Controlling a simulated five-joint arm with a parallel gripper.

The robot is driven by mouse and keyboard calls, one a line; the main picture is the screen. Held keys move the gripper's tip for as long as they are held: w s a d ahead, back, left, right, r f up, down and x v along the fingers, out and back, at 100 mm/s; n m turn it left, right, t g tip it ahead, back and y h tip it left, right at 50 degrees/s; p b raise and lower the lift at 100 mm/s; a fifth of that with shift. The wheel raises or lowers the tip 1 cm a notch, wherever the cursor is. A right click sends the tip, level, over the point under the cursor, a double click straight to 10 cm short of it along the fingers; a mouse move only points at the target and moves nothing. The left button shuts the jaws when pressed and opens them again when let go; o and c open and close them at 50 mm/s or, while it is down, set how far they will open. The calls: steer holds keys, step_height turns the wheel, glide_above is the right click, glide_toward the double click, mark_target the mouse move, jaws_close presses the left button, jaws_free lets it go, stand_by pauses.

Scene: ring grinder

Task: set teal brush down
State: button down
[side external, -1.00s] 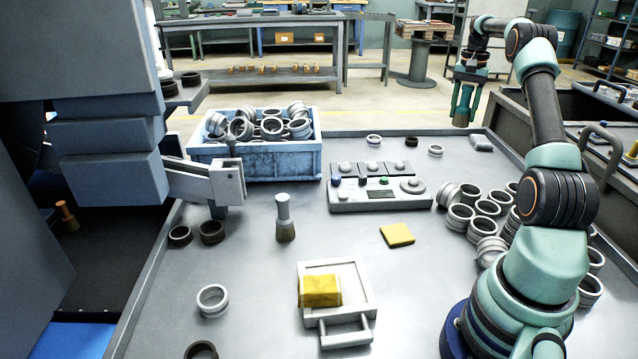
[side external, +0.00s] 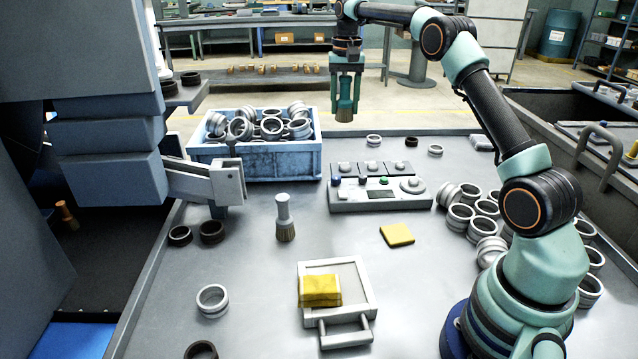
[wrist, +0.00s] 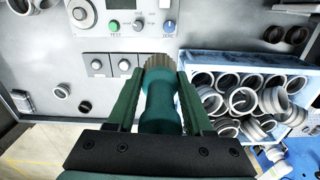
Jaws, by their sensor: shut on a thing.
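My gripper (side external: 346,85) is shut on the teal brush (side external: 344,108), which hangs bristles down above the far edge of the metal table (side external: 270,265). In the wrist view the teal brush (wrist: 160,98) lies between the two green fingers of my gripper (wrist: 160,92), its tan bristles toward the control panel. The brush is clear of the table, beyond the control box and to the right of the blue crate.
A blue crate (side external: 255,163) of metal rings stands at the back left. A control box (side external: 380,199) sits mid-table. A grey-handled brush (side external: 284,218) stands upright. A yellow cloth (side external: 397,234) and a tray (side external: 362,285) lie nearer. Loose rings (side external: 485,208) crowd the right.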

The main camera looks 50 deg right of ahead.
steer(key=w+a+n, duration=0.3)
steer(key=w+a, duration=0.1)
steer(key=a, duration=1.1)
step_height(320, 180, down, 15)
steer(key=shift+d+f, duration=0.15)
steer(key=shift+f, duration=2.35)
steer(key=shift+f, duration=0.1)
steer(key=shift+c, duration=1.5)
jaws_free()
